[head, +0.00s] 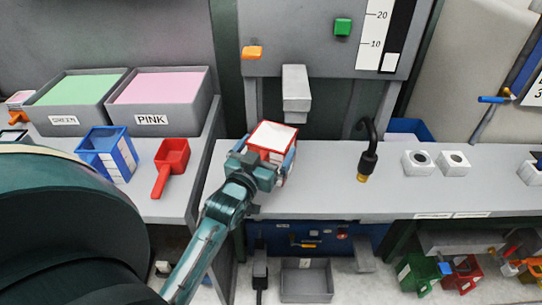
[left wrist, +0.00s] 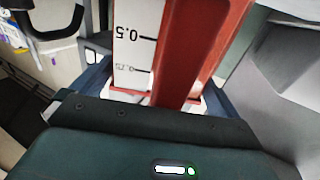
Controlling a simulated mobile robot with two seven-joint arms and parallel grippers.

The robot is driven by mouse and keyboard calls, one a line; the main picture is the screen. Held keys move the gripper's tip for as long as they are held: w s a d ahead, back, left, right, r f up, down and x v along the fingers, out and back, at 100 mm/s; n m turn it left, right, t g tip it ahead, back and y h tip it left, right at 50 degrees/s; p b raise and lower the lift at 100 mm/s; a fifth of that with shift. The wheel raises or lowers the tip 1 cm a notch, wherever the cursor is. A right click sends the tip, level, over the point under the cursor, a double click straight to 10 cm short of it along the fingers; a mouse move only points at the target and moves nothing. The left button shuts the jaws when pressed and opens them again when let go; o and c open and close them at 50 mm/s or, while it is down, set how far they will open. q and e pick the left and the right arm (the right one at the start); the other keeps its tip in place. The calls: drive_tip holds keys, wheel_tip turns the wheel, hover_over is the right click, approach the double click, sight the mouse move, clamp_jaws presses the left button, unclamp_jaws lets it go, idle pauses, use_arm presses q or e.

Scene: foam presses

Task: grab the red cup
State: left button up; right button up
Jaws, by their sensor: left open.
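The red cup (head: 270,138) stands on the grey bench below the press, with a pale top face. In the left wrist view the red cup (left wrist: 192,45) fills the middle, with a white scale strip marked 0.5 on its side. My left gripper (head: 265,154) is open at the cup, with one blue finger on either side of it. The left wrist view shows the cup between the fingers; whether they touch it I cannot tell. My right gripper is not in view.
A red scoop (head: 171,160) and a blue cup (head: 108,153) stand on the left bench. Grey trays of green foam (head: 75,88) and pink foam (head: 160,85) are behind them. A black hose (head: 369,155) and white blocks (head: 417,165) are to the right. The bench between is clear.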

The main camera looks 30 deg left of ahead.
use_arm(q)
drive_tip(key=shift+c, duration=0.4)
drive_tip(key=c, duration=0.9)
drive_tip(key=shift+c, duration=0.8)
drive_tip(key=shift+r, duration=0.15)
